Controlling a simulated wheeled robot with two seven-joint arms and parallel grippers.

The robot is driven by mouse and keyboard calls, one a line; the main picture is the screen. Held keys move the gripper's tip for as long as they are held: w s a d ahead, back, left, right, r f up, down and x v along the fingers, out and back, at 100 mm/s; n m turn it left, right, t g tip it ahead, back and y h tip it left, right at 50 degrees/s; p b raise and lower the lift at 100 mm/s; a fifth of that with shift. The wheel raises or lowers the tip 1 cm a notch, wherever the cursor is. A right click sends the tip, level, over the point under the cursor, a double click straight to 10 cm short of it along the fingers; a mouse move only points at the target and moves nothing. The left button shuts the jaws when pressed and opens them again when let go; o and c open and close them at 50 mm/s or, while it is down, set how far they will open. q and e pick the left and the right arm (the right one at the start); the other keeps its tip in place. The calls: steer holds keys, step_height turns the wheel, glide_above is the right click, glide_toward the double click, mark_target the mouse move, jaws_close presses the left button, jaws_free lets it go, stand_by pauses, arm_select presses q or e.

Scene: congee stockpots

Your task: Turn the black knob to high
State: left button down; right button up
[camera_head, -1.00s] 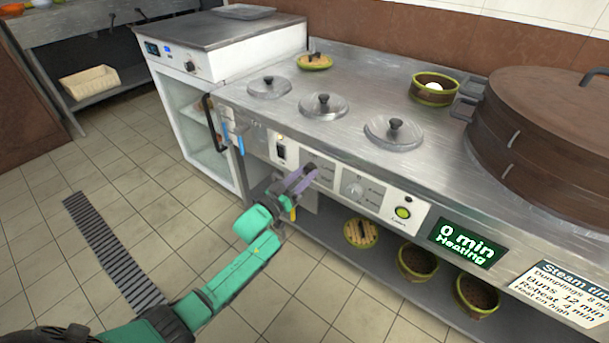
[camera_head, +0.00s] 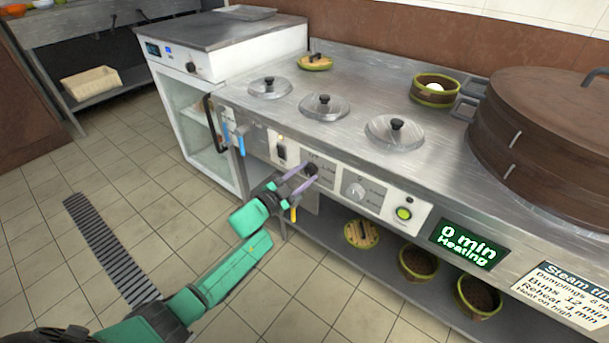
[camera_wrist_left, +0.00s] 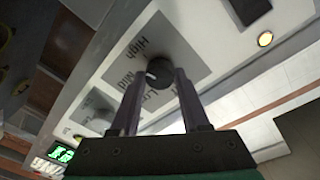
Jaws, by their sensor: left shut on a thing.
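The black knob (camera_head: 311,169) sits on a grey label plate on the stove's front panel. My left gripper (camera_head: 303,178) reaches it from the front, with its two purple fingers on either side of it. In the left wrist view the knob (camera_wrist_left: 158,70) shows between the fingertips (camera_wrist_left: 157,77), which are shut on it. The plate reads "High" and "Mid", with a third word partly hidden by a finger. A white mark on the knob points left in the wrist view, roughly toward the "Mid" side. My right gripper is not in view.
A silver knob (camera_head: 354,190) and a lit green button (camera_head: 403,213) are to the right on the panel; a black switch (camera_head: 281,152) is to the left. A green display (camera_head: 467,243) reads "0 min Heating". Lidded pots and a large brown steamer (camera_head: 545,130) stand on top.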

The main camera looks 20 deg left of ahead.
arm_select(q)
steer(key=m, duration=0.2)
steer(key=shift+f+m+g, duration=0.1)
steer(key=shift+m+g, duration=0.2)
steer(key=shift+m, duration=0.3)
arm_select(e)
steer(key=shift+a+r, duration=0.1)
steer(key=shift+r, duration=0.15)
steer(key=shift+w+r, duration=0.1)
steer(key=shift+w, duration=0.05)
arm_select(q)
steer(key=shift+c, duration=2)
jaws_free()
steer(key=p+v, duration=0.2)
steer(key=v, duration=1.2)
steer(key=shift+s, duration=0.3)
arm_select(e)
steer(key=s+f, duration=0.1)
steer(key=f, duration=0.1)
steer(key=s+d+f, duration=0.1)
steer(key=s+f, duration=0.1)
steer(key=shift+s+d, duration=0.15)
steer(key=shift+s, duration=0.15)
